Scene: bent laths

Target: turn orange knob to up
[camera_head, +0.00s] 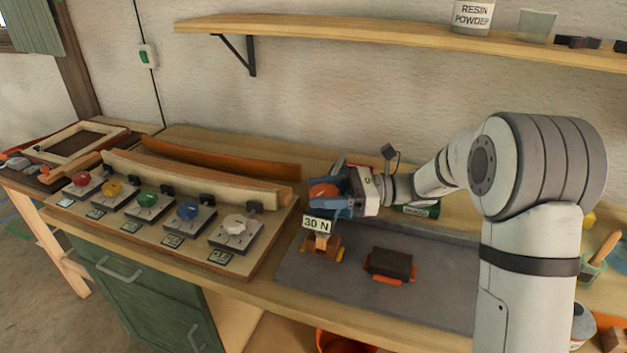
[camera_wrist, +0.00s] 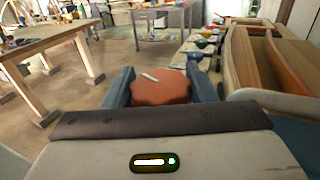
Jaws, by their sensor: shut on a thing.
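The orange knob (camera_head: 322,190) is at the right of the row of coloured knobs, above a small stand with a "30 N" sign (camera_head: 318,224). My gripper (camera_head: 338,192) is shut on the knob, with its blue fingers on both sides. In the wrist view the orange knob (camera_wrist: 160,90) sits between the two blue fingers, and a white mark (camera_wrist: 150,77) shows on its far part, lying slantwise. The near side of the knob is hidden by my gripper. I cannot tell which way the knob's mark points relative to its stand.
A board to the left carries red (camera_head: 82,179), yellow (camera_head: 113,188), green (camera_head: 147,200), blue (camera_head: 187,210) and white (camera_head: 235,225) knobs. A dark brush-like block (camera_head: 390,263) lies on the grey mat (camera_head: 440,290). A shelf (camera_head: 400,42) runs above the bench.

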